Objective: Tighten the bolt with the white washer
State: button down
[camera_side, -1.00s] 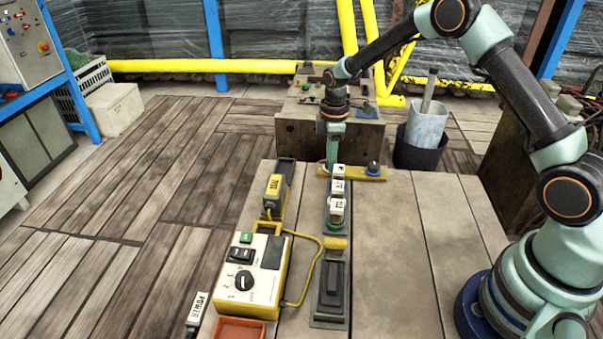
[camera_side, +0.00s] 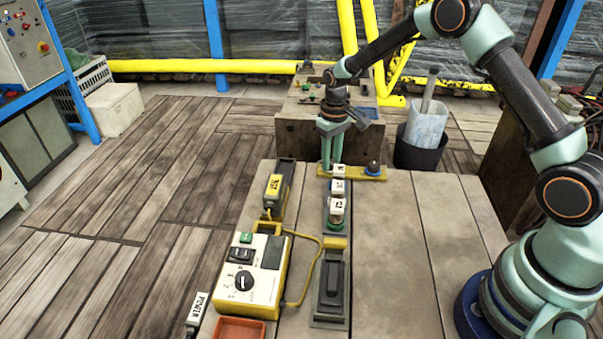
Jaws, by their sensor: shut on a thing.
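My gripper (camera_side: 327,160) points straight down at the left end of a yellow bar (camera_side: 352,174) at the far edge of the bench. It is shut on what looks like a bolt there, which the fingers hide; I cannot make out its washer. No white washer can be told at this size.
A yellow-edged control box (camera_side: 248,277) with a cable, a dark switch (camera_side: 333,283) and a red tray (camera_side: 240,330) lie nearer. The bench's right side (camera_side: 397,250) is clear.

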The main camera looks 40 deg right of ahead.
jog(key=m, duration=0.5)
jog(key=shift+r+m, duration=0.15)
jog(key=shift+m, duration=0.15)
jog(key=m, duration=0.5)
jog(key=shift+w, duration=0.1)
jog(key=m, duration=0.6)
jog(key=shift+d, duration=0.1)
jog(key=m, duration=0.5)
jog(key=shift+m, duration=0.3)
jog(key=c, duration=0.6)
grip_release()
